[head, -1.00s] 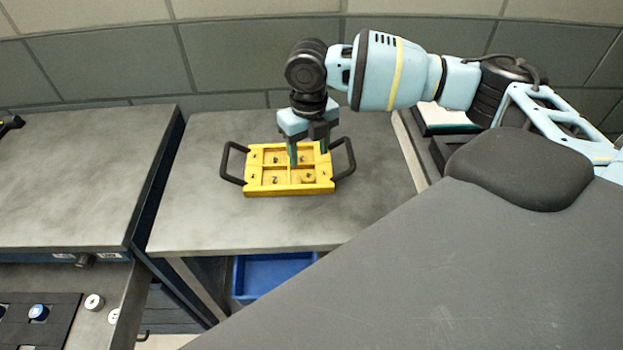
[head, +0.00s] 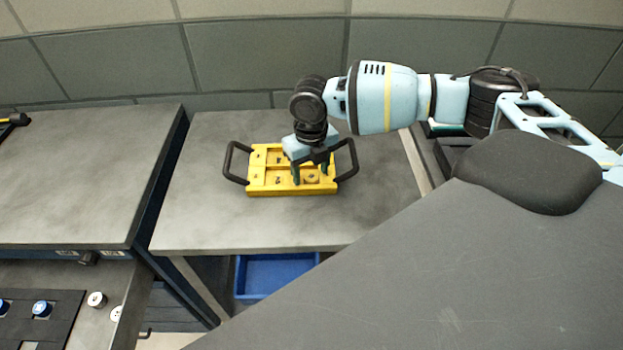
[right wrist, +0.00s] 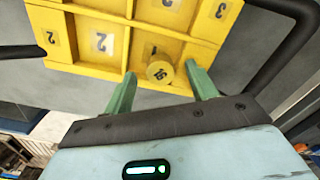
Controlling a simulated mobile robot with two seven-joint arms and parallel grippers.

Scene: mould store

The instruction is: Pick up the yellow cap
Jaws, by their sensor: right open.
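The yellow cap (right wrist: 160,72) is a short round piece with dark marks on its top. It sits in a compartment of the yellow divided tray (head: 257,188), which has a black handle at each end. The cap is small in the head view (head: 311,180). My right gripper (head: 310,177) is open and points down at the tray's front right part. In the right wrist view its two green fingers (right wrist: 161,84) stand apart, one on each side of the cap, with no clear contact. The cap's lower side is hidden. My left gripper is not in view.
The tray stands on a grey table (head: 210,215) with free room around it. A blue bin (head: 277,275) is below. Another grey bench (head: 75,185) is at left, with a black panel (head: 60,320) with blue-topped pieces in front. A tiled wall (head: 270,55) is behind.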

